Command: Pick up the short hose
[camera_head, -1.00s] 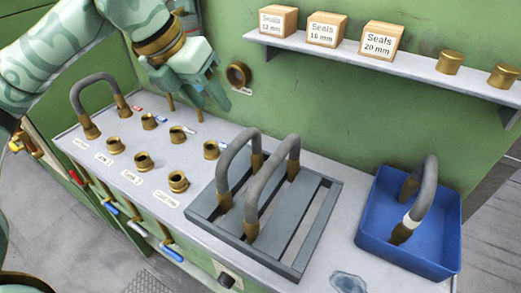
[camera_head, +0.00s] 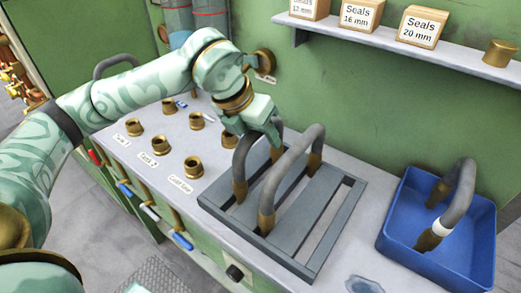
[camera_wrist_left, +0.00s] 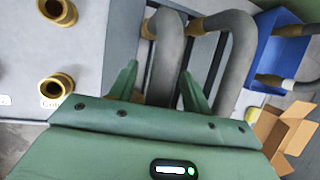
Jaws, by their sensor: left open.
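Two grey arched hoses with brass ends stand in the slatted grey tray (camera_head: 337,225). The left one, the short hose (camera_head: 239,165), looks smaller than the longer hose (camera_head: 288,172) beside it. My left gripper (camera_head: 272,138) is open at the top of the short hose and hides part of its arch. In the left wrist view the short hose (camera_wrist_left: 164,55) lies between the spread fingers of my left gripper (camera_wrist_left: 160,84); contact cannot be told. The longer hose (camera_wrist_left: 238,60) is just right of the fingers there. My right gripper is not in view.
A blue bin (camera_head: 400,248) at the right holds a hose with a white band (camera_head: 460,195). Brass fittings (camera_head: 193,167) stand left of the tray. Behind, a shelf (camera_head: 375,45) carries seal boxes. A cardboard box (camera_wrist_left: 285,130) shows in the left wrist view.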

